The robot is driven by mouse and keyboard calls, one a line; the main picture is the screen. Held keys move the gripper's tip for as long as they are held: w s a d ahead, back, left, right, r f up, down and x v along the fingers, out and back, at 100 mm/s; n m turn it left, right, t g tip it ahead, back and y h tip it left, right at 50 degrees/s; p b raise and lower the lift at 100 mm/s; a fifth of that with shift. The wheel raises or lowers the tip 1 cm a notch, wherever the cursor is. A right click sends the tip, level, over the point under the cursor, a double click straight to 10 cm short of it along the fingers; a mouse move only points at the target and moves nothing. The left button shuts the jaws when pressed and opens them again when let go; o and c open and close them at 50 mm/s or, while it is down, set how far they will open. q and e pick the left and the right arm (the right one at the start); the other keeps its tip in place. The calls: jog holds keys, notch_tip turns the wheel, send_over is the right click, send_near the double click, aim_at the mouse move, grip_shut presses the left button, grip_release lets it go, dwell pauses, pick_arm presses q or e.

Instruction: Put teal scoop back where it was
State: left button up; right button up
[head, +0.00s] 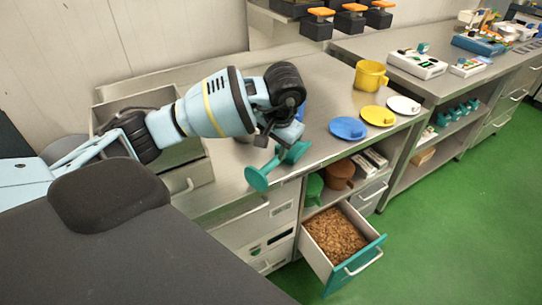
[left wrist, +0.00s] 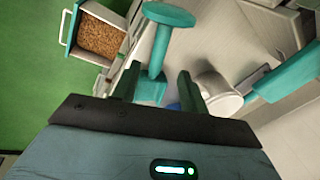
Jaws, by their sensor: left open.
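A teal piece with a round disc, a stem and a wider far end (head: 257,179) is at the front edge of the steel counter; I take it for the teal scoop. My left gripper (head: 276,137) is right above and beside it. In the left wrist view the scoop's stem (left wrist: 158,55) runs up from between the fingertips of my left gripper (left wrist: 158,88). The fingers stand apart, with the scoop's far end (left wrist: 150,88) between or just beyond them. I cannot tell whether they touch it. My right gripper is in neither view.
An open drawer (head: 372,257) of brown granules juts out below the counter. Green (head: 314,188) and brown (head: 340,171) pots stand on a shelf. Blue (head: 348,127), yellow (head: 378,116) and white (head: 404,105) lids and a yellow mug (head: 370,75) are on the counter. A metal cylinder (left wrist: 215,90) stands near the fingers.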

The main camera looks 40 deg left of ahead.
pick_arm(q)
jog(key=shift+v, duration=1.1)
jog(key=shift+d, duration=0.1)
